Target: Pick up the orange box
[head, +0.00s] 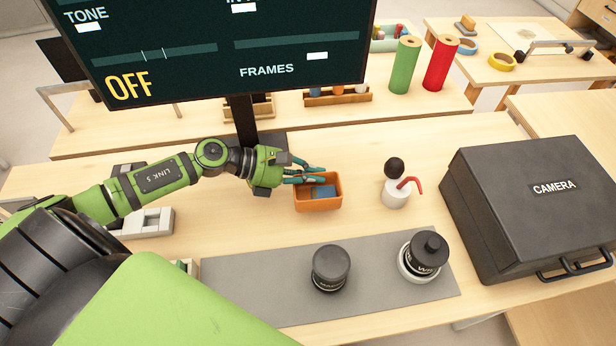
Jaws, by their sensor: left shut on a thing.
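The orange box (318,204) is a small open-topped container in the middle of the table in the head view. Something blue lies inside it. My left gripper (312,176) reaches in from the left, and its teal fingers are shut at the box's back left rim. The fingers partly cover that rim. I cannot tell whether the box touches the table or is slightly raised. My right gripper is not in view.
A grey mat (260,290) with two dark jars (330,268) lies in front. A black camera case (535,205) fills the right. A monitor (210,50) stands behind.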

